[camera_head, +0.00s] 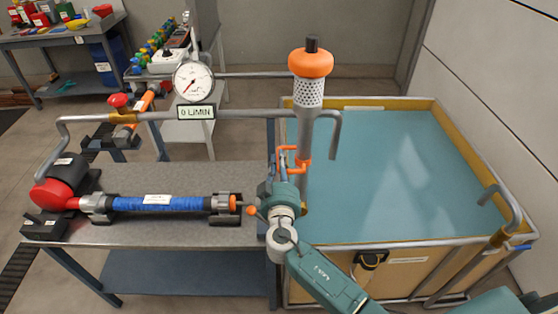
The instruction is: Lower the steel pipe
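The steel pipe (304,130) is an upright grey tube with a perforated upper section and an orange cap with a dark tip. It stands at the left side of the water basin (425,104), and its lower part is partly hidden by my gripper. My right gripper (299,158) comes up from below, with its orange fingers at the pipe's lower part. One finger lies across the front of the pipe and the other is at its left edge. I cannot tell whether they are closed on it. My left gripper is not in view.
A metal bench (200,177) to the left carries a blue-wrapped hose (160,204) and a red and black unit (68,173). A pressure gauge (193,80) and a "0 L/MIN" sign (196,113) sit on a horizontal rail behind the bench.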

